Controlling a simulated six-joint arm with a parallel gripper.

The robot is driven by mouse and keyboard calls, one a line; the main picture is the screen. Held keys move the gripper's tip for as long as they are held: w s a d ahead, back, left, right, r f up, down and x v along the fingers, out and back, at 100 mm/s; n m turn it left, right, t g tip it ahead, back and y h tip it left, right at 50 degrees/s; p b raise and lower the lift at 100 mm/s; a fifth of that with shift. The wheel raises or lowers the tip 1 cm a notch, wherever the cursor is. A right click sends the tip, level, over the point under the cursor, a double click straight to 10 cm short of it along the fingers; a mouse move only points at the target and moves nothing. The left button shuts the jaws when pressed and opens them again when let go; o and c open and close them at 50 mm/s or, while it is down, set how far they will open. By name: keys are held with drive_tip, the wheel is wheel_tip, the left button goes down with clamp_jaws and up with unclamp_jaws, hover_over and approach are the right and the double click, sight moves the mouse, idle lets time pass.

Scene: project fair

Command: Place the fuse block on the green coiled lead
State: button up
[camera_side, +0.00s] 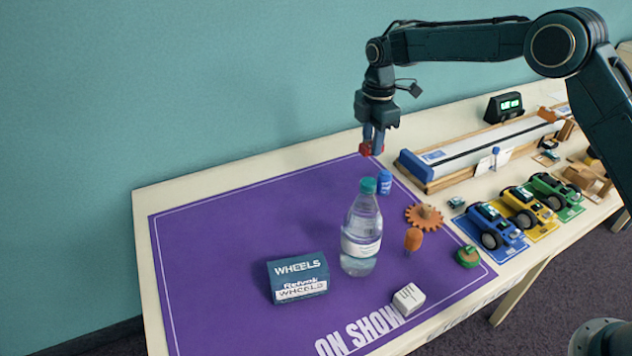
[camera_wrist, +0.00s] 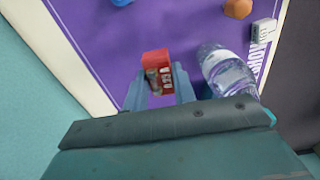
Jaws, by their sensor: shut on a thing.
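The fuse block (camera_wrist: 157,68) is a small red block with white lettering on its side. My gripper (camera_wrist: 159,84) is shut on it, with one blue finger on each side. In the side view, my gripper (camera_side: 373,140) holds the red block (camera_side: 366,149) above the far right edge of the purple mat. The green coiled lead (camera_side: 468,256) lies as a small round coil near the mat's right edge, well to the right of and nearer than my gripper. I cannot make out the lead in the wrist view.
A water bottle (camera_side: 362,232) stands on the purple mat (camera_side: 240,225). A blue cylinder (camera_side: 385,181), orange gear (camera_side: 424,216), orange knob-like piece (camera_side: 413,239) and white box (camera_side: 408,298) are around it. A Wheels box (camera_side: 297,277) lies left. Toy cars (camera_side: 495,226) stand right.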

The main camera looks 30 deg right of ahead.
drive_tip(key=s+d+r, duration=0.3)
drive_tip(key=s+d, duration=0.6)
drive_tip(key=s, duration=0.1)
hover_over(471, 252)
wheel_tip(471, 252, down, 16)
drive_tip(key=shift+f, duration=0.1)
idle(0.7)
drive_tip(key=shift+f, duration=1.9)
drive_tip(key=shift+f, duration=0.15)
